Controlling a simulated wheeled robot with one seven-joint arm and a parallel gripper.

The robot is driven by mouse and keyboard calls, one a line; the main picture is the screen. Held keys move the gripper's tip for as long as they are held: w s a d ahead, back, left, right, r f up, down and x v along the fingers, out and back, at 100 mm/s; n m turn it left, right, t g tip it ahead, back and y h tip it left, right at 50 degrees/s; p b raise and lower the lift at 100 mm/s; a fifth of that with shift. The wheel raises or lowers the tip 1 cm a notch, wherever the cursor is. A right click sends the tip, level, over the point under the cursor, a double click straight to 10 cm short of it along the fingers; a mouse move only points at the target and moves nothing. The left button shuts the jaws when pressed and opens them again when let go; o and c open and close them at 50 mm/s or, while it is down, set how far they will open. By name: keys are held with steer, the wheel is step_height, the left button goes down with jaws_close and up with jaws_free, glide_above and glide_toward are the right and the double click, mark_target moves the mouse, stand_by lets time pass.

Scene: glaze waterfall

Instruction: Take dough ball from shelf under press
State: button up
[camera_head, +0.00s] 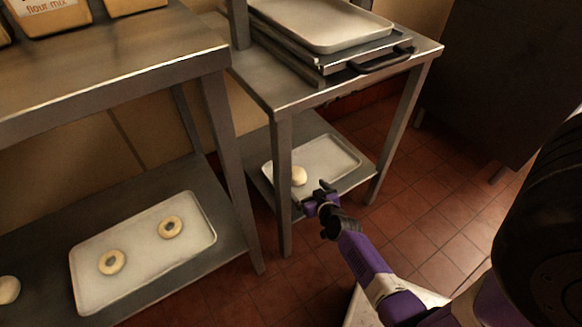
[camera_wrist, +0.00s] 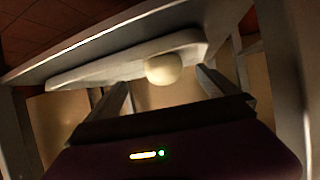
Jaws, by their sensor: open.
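The dough ball (camera_head: 299,176) is pale and round. It sits at the near left part of a white tray (camera_head: 335,160) on the low shelf (camera_head: 257,150) under the press (camera_head: 350,62). My gripper (camera_head: 323,190) is at the front edge of this shelf, just right of and nearer than the ball. In the wrist view, the ball (camera_wrist: 163,69) shows beyond and between the two spread fingers (camera_wrist: 165,88). The gripper is open and empty, apart from the ball. The tray (camera_wrist: 100,70) also shows there, behind the ball.
A table leg (camera_head: 283,190) stands close left of my gripper, and another leg (camera_head: 395,140) stands to the right. A left lower shelf holds a tray (camera_head: 143,270) with two dough rings. Red tiled floor (camera_head: 450,200) is clear to the right.

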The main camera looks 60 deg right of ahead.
mark_target(297, 184)
steer(key=b+x, duration=0.1)
steer(key=x, duration=0.2)
steer(key=b+x, duration=0.3)
steer(key=x, duration=0.2)
steer(key=shift+w+r, duration=0.15)
steer(key=shift+w, duration=0.35)
steer(key=shift+d, duration=0.1)
steer(key=shift+r, duration=0.1)
steer(key=c, duration=1.7)
steer(key=shift+r, duration=0.15)
